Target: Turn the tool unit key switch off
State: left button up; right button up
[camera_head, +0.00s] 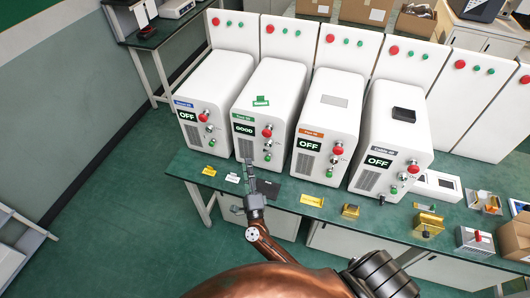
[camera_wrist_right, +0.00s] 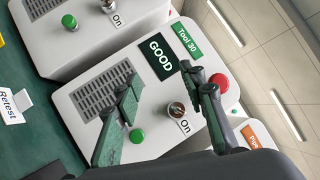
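The tool unit (camera_head: 270,95) is the white cabinet second from left in the head view, with a green label and a display reading GOOD. Its key switch (camera_head: 267,144) sits between a red button above and a green button below. In the right wrist view the key switch (camera_wrist_right: 177,109) shows beside the word On. My right gripper (camera_head: 250,168) is in front of the unit in the head view. In the wrist view the right gripper (camera_wrist_right: 160,82) is open, its fingers apart and empty, with the key switch appearing between them; contact cannot be told. My left gripper is not in view.
Similar cabinets showing OFF stand on both sides, including one with an orange label (camera_head: 328,115). The green bench (camera_head: 300,190) holds a dark flat pad, yellow tags and a white Retest sign (camera_wrist_right: 12,106).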

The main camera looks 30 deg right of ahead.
aim_at(267, 149)
jog(key=w+d+r+m+g+h, duration=0.1)
jog(key=d+m+g+h, duration=0.5)
jog(key=m, duration=0.9)
jog(key=w+d+g, duration=0.1)
jog(key=d+g, duration=0.1)
jog(key=d, duration=0.1)
jog(key=shift+w+d+r+g+p, duration=0.2)
jog(key=shift+r+g+p, duration=0.1)
jog(key=shift+g, duration=0.1)
jog(key=shift+c, duration=0.5)
jog(key=shift+s, duration=0.1)
grip_shut()
